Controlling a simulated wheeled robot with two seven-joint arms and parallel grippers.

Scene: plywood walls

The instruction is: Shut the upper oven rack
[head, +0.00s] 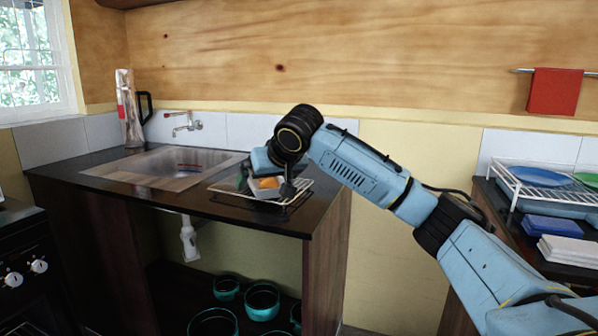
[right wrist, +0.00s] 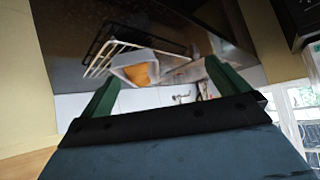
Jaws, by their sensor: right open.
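The black oven (head: 22,262) shows only in part at the lower left of the head view, with white knobs on its front. Its upper rack cannot be made out in either view. My right gripper (head: 265,182) is far to the right of the oven, over the counter by the sink. In the right wrist view its two green fingers (right wrist: 162,71) are spread apart with nothing clamped between them. A pale container with an orange item (right wrist: 140,73) shows beyond the fingers. My left gripper is in neither view.
A wire rack (head: 298,195) stands on the dark counter (head: 205,208), close to my right gripper. The sink (head: 165,165) is left of it. Several teal pots (head: 262,300) sit below. Another counter at the right holds a white dish rack (head: 530,178).

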